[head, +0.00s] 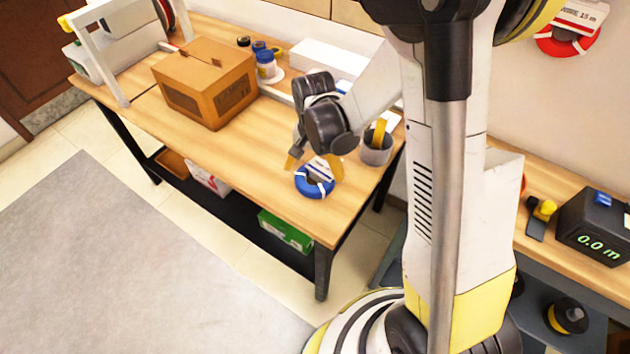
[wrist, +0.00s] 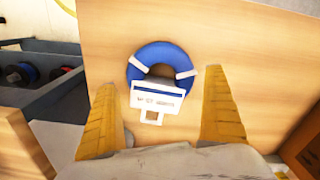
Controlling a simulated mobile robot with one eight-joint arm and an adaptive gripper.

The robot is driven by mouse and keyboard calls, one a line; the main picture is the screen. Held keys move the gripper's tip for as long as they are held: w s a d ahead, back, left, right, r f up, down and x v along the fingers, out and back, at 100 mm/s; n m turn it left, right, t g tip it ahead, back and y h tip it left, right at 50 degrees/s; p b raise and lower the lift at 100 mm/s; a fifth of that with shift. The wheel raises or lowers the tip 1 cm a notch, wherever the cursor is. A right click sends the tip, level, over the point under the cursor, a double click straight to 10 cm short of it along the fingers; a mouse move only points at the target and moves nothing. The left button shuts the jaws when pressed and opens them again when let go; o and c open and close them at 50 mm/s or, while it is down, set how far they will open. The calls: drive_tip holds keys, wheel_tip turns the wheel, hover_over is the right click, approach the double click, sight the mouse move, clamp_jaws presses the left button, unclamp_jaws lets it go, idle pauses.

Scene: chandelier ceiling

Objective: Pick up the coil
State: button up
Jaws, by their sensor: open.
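The coil (head: 314,187) is a blue ring with white bands and a white label card, lying on the wooden table near its front right edge. In the wrist view the coil (wrist: 152,57) lies ahead of and between my yellow fingers, with its card toward me. My gripper (head: 315,165) is open and empty, just above the coil. The wrist view shows its two fingers (wrist: 163,115) spread wide on either side of the card. I cannot tell the exact gap between the fingertips and the table. My gripper covers part of the coil's far side in the head view.
A cardboard box (head: 206,82) stands left on the table (head: 250,155). A grey cup (head: 376,150) with a yellow item stands right of my gripper. Another bench to the right holds a black meter (head: 594,226).

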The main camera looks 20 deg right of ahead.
sight(315, 179)
drive_tip(key=f, duration=0.1)
drive_tip(key=f+b, duration=0.1)
drive_tip(key=f, duration=0.1)
drive_tip(key=f+b, duration=0.1)
drive_tip(key=shift+w+d+f, duration=0.3)
drive_tip(key=shift+w+f, duration=0.05)
drive_tip(key=shift+r, duration=0.1)
drive_tip(key=c, duration=1.2)
drive_tip(key=shift+o, duration=0.2)
drive_tip(key=shift+r, duration=0.1)
